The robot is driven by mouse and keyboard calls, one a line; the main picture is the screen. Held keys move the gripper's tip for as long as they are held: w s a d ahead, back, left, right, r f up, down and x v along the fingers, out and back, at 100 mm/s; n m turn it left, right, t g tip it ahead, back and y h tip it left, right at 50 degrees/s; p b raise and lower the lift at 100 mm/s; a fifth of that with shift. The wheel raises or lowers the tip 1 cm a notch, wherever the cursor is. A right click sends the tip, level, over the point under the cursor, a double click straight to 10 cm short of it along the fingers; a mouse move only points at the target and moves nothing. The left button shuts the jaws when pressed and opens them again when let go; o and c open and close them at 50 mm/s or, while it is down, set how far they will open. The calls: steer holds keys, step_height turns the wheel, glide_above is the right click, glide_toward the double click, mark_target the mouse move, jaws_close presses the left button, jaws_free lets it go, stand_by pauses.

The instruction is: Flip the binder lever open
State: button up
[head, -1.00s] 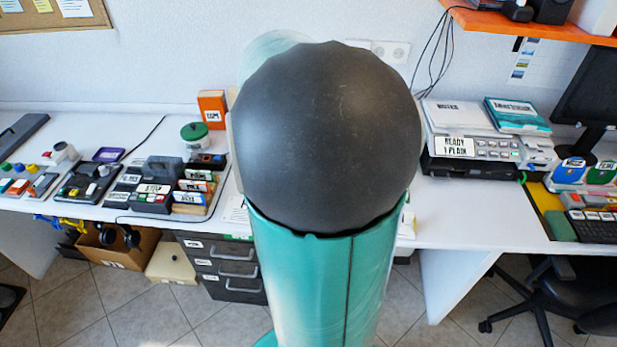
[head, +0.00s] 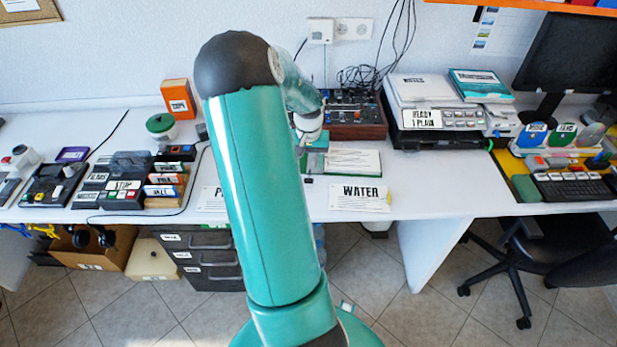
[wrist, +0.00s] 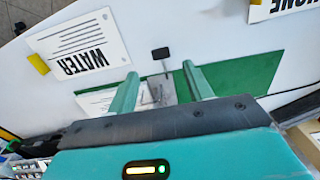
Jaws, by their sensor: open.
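The binder is a flat green board with white paper on it, on the white desk in the head view (head: 352,162) and in the wrist view (wrist: 245,75). Its metal mechanism (wrist: 155,93) shows between my fingers. A lever with a black square tip (wrist: 160,53) stands out from the mechanism, just past my fingertips. My gripper (wrist: 160,71) is open, with one green finger on each side of the lever's line. I cannot tell whether a finger touches anything. In the head view my gripper (head: 314,143) is above the binder's left part, which it partly hides.
A WATER sign (head: 359,197) lies in front of the binder. A wooden box with black controls (head: 356,118) stands behind it, and a printer (head: 440,130) to the right. Small labelled devices (head: 125,185) crowd the desk's left side.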

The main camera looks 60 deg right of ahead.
mark_target(309, 181)
step_height(309, 181, down, 7)
steer(key=shift+f, duration=0.2)
jaws_close()
